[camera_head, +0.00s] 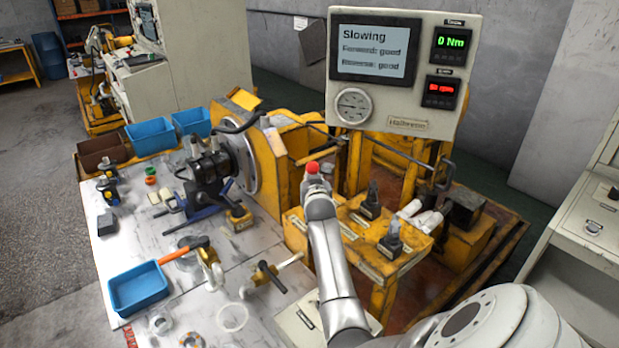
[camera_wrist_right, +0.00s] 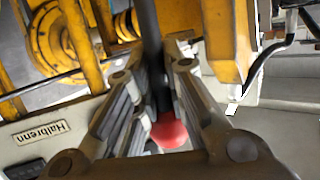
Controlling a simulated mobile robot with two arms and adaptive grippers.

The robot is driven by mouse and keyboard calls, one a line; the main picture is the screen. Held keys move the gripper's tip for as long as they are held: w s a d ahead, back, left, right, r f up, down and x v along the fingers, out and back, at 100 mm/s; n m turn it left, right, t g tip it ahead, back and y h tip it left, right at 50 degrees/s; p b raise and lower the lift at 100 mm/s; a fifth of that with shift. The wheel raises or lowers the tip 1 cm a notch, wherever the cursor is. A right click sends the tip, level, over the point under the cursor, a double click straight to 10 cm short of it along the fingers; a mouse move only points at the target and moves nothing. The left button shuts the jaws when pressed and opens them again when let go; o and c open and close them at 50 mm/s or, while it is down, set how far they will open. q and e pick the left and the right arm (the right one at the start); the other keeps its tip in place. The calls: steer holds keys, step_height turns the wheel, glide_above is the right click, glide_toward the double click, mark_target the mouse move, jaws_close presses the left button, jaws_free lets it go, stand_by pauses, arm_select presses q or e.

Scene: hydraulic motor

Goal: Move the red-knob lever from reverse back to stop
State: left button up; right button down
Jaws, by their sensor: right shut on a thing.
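The lever's red knob (camera_head: 312,168) shows just above the end of my right arm in the head view. In the right wrist view the red knob (camera_wrist_right: 169,132) and its dark shaft (camera_wrist_right: 150,50) lie between the fingers of my right gripper (camera_wrist_right: 158,95), which is shut on the lever. In the head view my right gripper (camera_head: 316,192) is mostly hidden behind my own arm, and so is the lever's base. The screen (camera_head: 374,50) reads "Slowing", with forward and reverse both "good". My left gripper is not in view.
A panel (camera_head: 405,120) with a gauge and two readouts stands behind the yellow control stand (camera_head: 350,237). Two black-handled levers (camera_head: 371,201) (camera_head: 393,238) stand to the right of the red knob. A white table (camera_head: 200,265) at left holds tools and a blue bin (camera_head: 138,287).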

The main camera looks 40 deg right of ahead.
steer(key=shift+w+d+r, duration=0.15)
steer(key=shift+r, duration=0.7)
steer(key=c, duration=1.8)
jaws_free()
steer(key=o, duration=0.3)
steer(key=shift+w+f, duration=0.15)
steer(key=shift+w, duration=0.05)
steer(key=shift+o, duration=0.2)
steer(key=shift+s, duration=0.15)
steer(key=shift+s+f, duration=0.1)
steer(key=shift+s, duration=0.05)
steer(key=v, duration=1.2)
